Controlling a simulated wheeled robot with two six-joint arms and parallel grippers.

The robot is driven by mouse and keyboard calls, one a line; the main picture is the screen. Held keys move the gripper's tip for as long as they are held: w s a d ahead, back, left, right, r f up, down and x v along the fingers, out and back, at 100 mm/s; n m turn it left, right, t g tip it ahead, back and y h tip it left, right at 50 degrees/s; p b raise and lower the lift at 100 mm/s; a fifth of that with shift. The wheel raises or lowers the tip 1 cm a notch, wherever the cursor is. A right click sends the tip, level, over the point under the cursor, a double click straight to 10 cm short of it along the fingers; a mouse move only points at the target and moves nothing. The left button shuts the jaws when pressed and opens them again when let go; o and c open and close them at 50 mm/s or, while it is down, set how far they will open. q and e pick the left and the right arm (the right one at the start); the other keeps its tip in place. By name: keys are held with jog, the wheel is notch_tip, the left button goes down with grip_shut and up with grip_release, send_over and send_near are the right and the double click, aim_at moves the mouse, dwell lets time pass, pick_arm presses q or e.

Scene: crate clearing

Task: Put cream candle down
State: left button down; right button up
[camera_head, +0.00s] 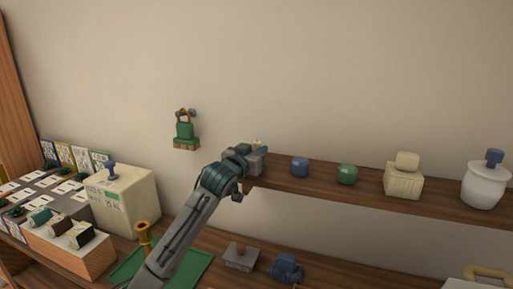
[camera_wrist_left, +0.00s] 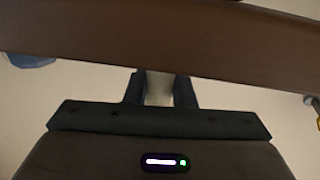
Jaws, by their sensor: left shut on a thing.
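My left gripper (camera_head: 258,157) is at the left end of the wooden wall shelf (camera_head: 420,203), at about the height of its top. It is shut on a small cream thing, most likely the cream candle (camera_head: 257,142), whose tip just shows above the jaws. In the left wrist view the pale candle (camera_wrist_left: 158,88) is between the two dark fingers (camera_wrist_left: 160,90). The brown shelf (camera_wrist_left: 160,40) crosses that view and hides the candle's far part. I cannot tell whether the candle touches the shelf. My right gripper is not in view.
Along the shelf stand a blue jar (camera_head: 300,167), a green round thing (camera_head: 347,175), a cream block-topped box (camera_head: 403,182) and a white pot (camera_head: 484,188). Below are a large cream box (camera_head: 135,200), a green mat (camera_head: 192,270), a grey block (camera_head: 240,257) and a blue thing (camera_head: 286,268).

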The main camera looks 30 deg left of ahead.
pick_arm(q)
jog(key=shift+f, duration=0.1)
jog(key=c, duration=1.2)
grip_release()
jog(key=shift+c, duration=0.2)
jog(key=shift+s, duration=0.2)
jog(key=s+d+b, duration=0.1)
jog(key=s+b, duration=0.4)
jog(key=s, duration=0.6)
jog(key=shift+s+d, duration=0.15)
jog(key=shift+s, duration=0.1)
